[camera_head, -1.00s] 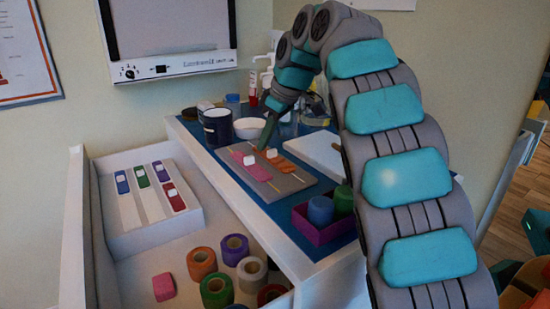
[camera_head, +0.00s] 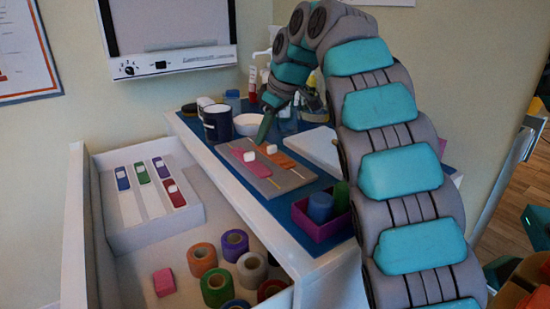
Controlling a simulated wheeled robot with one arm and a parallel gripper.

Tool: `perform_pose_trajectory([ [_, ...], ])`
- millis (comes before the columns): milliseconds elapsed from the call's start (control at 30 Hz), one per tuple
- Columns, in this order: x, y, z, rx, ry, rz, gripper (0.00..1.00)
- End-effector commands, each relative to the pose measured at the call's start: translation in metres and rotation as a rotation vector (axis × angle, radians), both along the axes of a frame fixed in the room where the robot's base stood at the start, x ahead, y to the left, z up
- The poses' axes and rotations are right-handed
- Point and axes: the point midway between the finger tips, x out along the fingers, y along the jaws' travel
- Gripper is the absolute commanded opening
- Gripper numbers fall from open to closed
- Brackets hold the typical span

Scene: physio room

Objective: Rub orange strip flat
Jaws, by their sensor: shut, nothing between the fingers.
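A dark mug (camera_head: 217,123) and a white bowl (camera_head: 247,125) stand behind the board. A purple box (camera_head: 320,222) with green and blue rolls stands in front. An open drawer (camera_head: 75,230) holds tape rolls, a pink block (camera_head: 164,282) and a tray of coloured strips.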

Motion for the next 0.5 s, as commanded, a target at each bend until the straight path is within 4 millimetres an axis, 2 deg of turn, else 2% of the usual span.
perform_pose_trajectory([
  [500,-0.0105,-0.0083,-0.0026,-0.001,0.002,-0.001,0.00],
])
